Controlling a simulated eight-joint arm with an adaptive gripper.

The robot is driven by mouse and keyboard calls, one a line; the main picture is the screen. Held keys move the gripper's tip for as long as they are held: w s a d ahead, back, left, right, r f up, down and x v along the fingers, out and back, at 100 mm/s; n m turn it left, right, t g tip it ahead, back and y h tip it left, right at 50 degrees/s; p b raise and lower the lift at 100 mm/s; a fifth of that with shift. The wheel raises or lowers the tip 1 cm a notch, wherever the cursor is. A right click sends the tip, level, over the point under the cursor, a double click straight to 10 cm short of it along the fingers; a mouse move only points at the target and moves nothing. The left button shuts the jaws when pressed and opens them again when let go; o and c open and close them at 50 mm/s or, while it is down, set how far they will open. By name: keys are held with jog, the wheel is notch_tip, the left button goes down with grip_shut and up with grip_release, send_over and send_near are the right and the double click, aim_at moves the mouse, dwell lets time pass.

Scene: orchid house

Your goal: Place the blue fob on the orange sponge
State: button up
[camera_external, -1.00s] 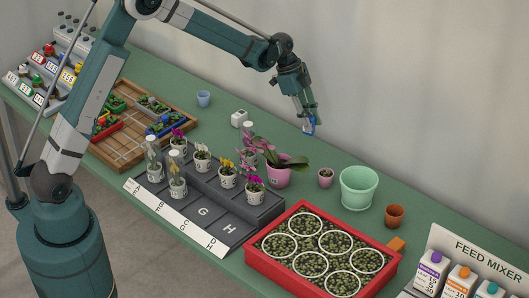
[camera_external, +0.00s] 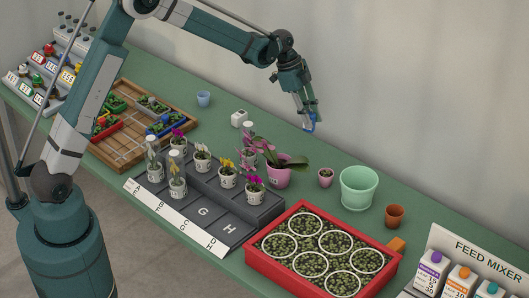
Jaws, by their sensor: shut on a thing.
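My gripper (camera_external: 309,121) hangs over the back of the green bench, above and behind the pink orchid pot. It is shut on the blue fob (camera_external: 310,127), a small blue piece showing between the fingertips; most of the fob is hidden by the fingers. The orange sponge (camera_external: 397,245) lies on the bench to the right, between the red tray and the feed mixer stand. Only a small part of the sponge shows behind the tray's corner. The gripper is well to the left of the sponge and apart from it.
A mint green pot (camera_external: 359,188), a small pink pot (camera_external: 325,177) and a terracotta pot (camera_external: 395,215) stand between gripper and sponge. The red tray (camera_external: 262,270) and feed mixer cartons (camera_external: 430,270) flank the sponge. Tall orchids (camera_external: 278,172) stand below the gripper.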

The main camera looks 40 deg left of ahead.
aim_at(310, 113)
notch_tip(310, 113, up, 9)
jog(key=shift+f, duration=0.1)
jog(key=s+d+n+t, duration=0.15)
jog(key=s+d, duration=0.55)
jog(key=d, duration=1)
jog(key=s+d+n+y+p, duration=0.1)
jog(key=s+d+n, duration=0.35)
jog(key=d, duration=1.25)
jog(key=s+d+t, duration=0.1)
jog(key=s+d, duration=0.7)
jog(key=d, duration=1)
jog(key=shift+s+f, duration=0.15)
jog(key=shift+f, duration=1.2)
jog(key=shift+s+f, duration=0.1)
jog(key=shift+f, duration=1.25)
jog(key=shift+f, duration=0.1)
jog(key=shift+f, duration=3.05)
